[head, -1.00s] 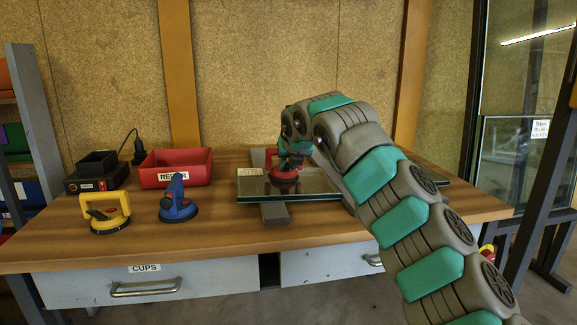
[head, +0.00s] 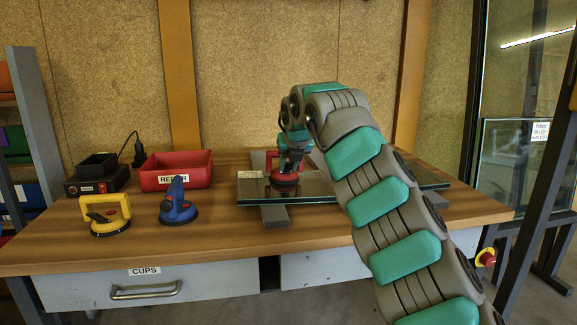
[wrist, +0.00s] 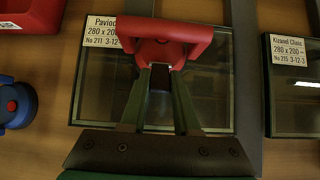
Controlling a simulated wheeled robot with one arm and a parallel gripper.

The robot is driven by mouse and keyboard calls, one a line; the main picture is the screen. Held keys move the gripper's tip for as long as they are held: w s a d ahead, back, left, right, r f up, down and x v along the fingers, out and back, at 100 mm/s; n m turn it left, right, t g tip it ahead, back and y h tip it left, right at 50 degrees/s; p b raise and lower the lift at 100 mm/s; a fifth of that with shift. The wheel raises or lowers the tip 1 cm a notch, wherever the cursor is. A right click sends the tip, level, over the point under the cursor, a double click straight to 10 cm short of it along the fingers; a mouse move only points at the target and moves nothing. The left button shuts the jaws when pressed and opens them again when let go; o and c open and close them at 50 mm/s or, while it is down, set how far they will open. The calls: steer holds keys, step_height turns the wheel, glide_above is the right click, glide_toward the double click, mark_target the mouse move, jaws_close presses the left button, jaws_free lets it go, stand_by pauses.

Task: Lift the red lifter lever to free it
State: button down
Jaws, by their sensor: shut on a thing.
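My gripper (head: 289,162) reaches down onto the lifter from above. The fingertips' exact contact, and the lifter's base in the wrist view, are hidden.
A blue lifter (head: 178,205) and a yellow lifter (head: 106,213) stand left on the bench. Behind them are a red bin (head: 176,170) and a black box (head: 97,175). A second labelled pane (wrist: 295,95) lies to the right. Bare wood lies along the front.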

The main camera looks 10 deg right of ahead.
stand_by(0.3)
steer(key=c, duration=0.6)
jaws_free()
steer(key=shift+c, duration=0.2)
steer(key=v, duration=0.7)
steer(key=shift+s+r, duration=0.25)
